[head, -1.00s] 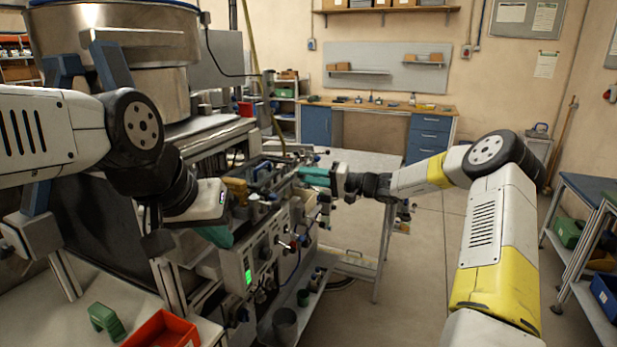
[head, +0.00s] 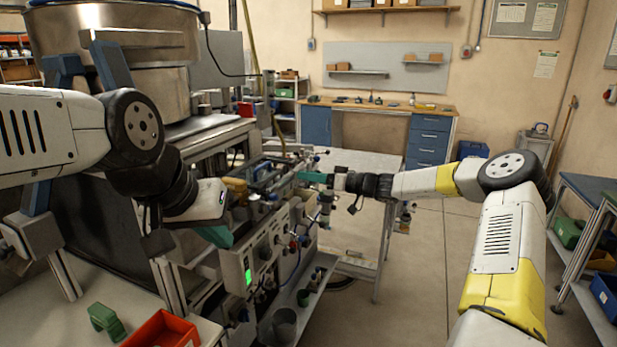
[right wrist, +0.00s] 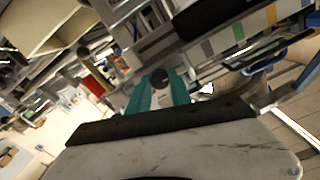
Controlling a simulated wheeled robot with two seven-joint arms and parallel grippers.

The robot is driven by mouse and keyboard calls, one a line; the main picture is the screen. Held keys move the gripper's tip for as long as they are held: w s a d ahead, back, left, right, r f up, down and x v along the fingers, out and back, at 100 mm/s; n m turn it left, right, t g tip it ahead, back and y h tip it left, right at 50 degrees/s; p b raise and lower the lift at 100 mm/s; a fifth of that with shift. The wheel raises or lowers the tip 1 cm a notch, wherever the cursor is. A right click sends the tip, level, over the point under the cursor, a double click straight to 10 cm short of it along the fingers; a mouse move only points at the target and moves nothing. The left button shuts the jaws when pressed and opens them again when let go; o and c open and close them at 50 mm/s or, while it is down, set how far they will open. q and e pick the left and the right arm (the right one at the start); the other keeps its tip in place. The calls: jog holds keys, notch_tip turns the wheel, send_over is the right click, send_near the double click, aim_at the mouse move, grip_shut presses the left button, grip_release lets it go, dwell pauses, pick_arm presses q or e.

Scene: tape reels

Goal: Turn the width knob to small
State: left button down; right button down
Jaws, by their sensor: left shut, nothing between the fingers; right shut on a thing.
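The width knob (right wrist: 160,76) is a small dark round knob in the right wrist view. It sits between the teal fingertips of my right gripper (right wrist: 161,88), which is shut on it. In the head view my right gripper (head: 311,177) reaches the far right end of the machine (head: 235,262), and the knob is too small to make out there. My left gripper (head: 216,236) is shut and empty in front of the machine's near side, away from the knob.
A strip with coloured blocks (right wrist: 224,38) lies beside the knob; which mark is set cannot be told. A red bin (head: 165,330) and a green object (head: 106,321) lie on the front left surface. A workbench (head: 380,105) stands behind.

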jog(key=shift+d+n, duration=0.1)
jog(key=shift+n, duration=0.4)
jog(key=shift+f, duration=0.1)
jog(key=c, duration=1.2)
grip_release()
jog(key=shift+o, duration=0.2)
jog(key=v, duration=0.7)
jog(key=shift+d, duration=0.35)
jog(key=shift+s, duration=0.1)
